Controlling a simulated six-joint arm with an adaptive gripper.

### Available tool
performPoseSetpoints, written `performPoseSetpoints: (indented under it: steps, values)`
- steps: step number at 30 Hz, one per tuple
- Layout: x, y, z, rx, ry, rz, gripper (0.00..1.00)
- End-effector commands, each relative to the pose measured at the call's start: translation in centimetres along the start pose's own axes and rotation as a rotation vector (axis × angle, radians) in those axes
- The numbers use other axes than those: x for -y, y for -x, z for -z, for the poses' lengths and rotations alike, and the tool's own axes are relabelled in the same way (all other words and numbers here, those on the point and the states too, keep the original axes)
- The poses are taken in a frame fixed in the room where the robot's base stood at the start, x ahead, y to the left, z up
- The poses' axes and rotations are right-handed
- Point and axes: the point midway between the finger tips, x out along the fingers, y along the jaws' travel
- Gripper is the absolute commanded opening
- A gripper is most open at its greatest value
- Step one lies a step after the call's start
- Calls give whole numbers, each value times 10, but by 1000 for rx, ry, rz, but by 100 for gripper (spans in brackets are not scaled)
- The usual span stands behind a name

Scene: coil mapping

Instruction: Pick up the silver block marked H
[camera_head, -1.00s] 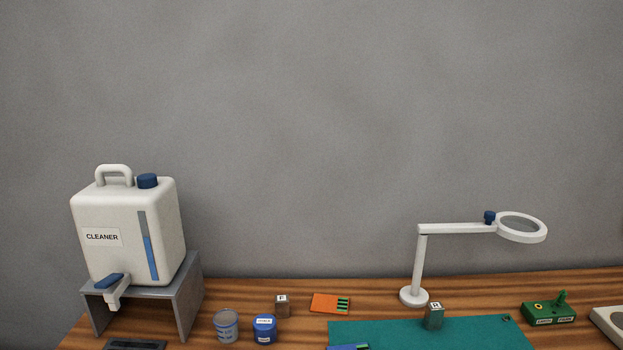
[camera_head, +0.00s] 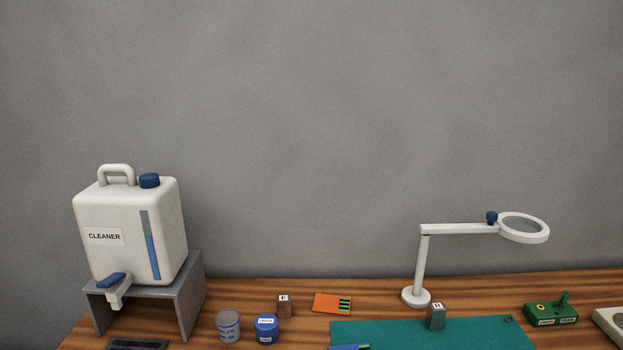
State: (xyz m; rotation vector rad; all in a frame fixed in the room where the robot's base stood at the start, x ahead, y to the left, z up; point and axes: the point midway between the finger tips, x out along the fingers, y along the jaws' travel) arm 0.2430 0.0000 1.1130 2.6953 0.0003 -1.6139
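The green mat (camera_head: 400,335) covers the front middle. A magnifier lamp (camera_head: 421,265) stands behind it. An orange card (camera_head: 332,304), a blue jar (camera_head: 266,329), a grey cup (camera_head: 228,327) and a cleaner jug (camera_head: 130,235) on a stand are left. A green fixture (camera_head: 551,313) is right.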

Motion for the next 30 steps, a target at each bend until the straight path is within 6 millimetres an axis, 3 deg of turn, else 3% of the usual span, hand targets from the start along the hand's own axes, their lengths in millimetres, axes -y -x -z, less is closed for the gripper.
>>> performPoseSetpoints:
  steps: [12,18,19,30]
  values:
    - [0,0,0,0,0,0,97]
    - [0,0,0,0,0,0,45]
    - [0,0,0,0,0,0,44]
    - [1,0,2,-2,-1,4,44]
